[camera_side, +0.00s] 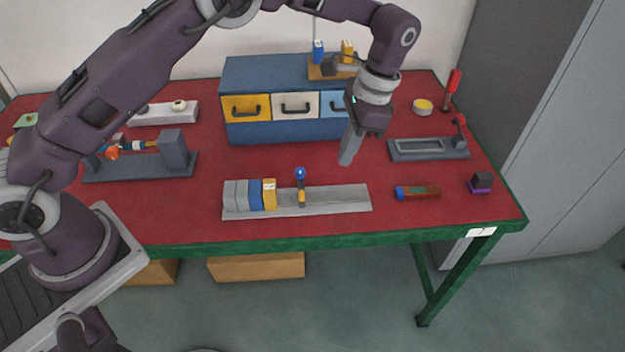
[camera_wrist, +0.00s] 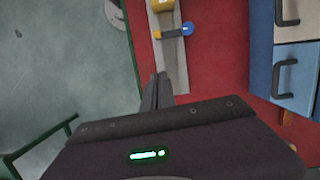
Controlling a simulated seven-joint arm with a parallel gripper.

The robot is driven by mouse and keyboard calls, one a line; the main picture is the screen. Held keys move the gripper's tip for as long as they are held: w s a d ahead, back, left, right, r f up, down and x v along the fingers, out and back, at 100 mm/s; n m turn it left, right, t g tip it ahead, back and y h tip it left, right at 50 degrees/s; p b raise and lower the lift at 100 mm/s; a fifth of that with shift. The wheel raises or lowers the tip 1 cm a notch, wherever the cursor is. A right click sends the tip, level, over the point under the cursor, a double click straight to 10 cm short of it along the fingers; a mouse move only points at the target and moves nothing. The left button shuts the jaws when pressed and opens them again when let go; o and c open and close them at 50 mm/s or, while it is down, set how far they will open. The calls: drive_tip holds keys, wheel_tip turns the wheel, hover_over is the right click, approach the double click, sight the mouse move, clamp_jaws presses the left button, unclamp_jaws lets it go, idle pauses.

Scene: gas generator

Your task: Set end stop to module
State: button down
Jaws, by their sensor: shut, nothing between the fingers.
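A grey rail (camera_side: 340,200) lies along the front of the red table. At its left end stand upright modules in a row: grey ones (camera_side: 236,195), a blue one (camera_side: 256,195) and a yellow one (camera_side: 270,194). The end stop (camera_side: 301,190), with a blue knob on a yellow-and-dark body, stands on the rail to the right of the yellow module, with a small gap between. In the wrist view the end stop (camera_wrist: 172,33) shows beside the yellow module (camera_wrist: 162,5). My gripper (camera_side: 345,162) is shut and empty, pointing down behind the rail's right part, clear of the end stop.
A blue drawer cabinet (camera_side: 285,72) stands behind the rail. A grey fixture (camera_side: 140,168) is at the left. Red tabletop around the rail is clear.

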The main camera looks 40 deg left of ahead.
sight(301, 186)
drive_tip(key=shift+m, duration=0.3)
drive_tip(key=x, duration=0.8)
drive_tip(key=shift+f, duration=0.4)
drive_tip(key=shift+s+a+f, duration=0.2)
drive_tip(key=shift+s+a, duration=0.35)
drive_tip(key=shift+a, duration=0.05)
drive_tip(key=shift+s+a+f, duration=0.2)
drive_tip(key=shift+s+a, duration=0.7)
drive_tip(key=s+a, duration=0.3)
drive_tip(key=shift+s+a, duration=0.25)
